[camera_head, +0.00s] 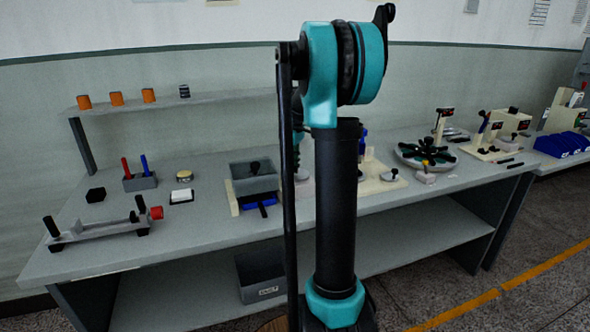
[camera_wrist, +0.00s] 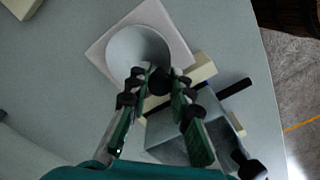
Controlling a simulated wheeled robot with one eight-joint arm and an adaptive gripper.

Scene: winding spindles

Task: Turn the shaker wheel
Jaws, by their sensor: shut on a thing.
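In the wrist view the shaker wheel shows as a round grey disc (camera_wrist: 133,50) on a pale square plate. A black knob (camera_wrist: 160,82) stands at the disc's near edge. My gripper (camera_wrist: 160,84) is shut on this knob, with a green finger on each side of it. The fingertips partly cover the knob. In the head view my arm hides my gripper and most or all of the wheel.
A grey box (camera_head: 253,182) with a black knob stands beside the wheel; it also shows below my right finger in the wrist view (camera_wrist: 178,140). A cream fixture (camera_head: 383,184) stands right of my arm. A turntable (camera_head: 424,154) is farther right. The table's front edge is near.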

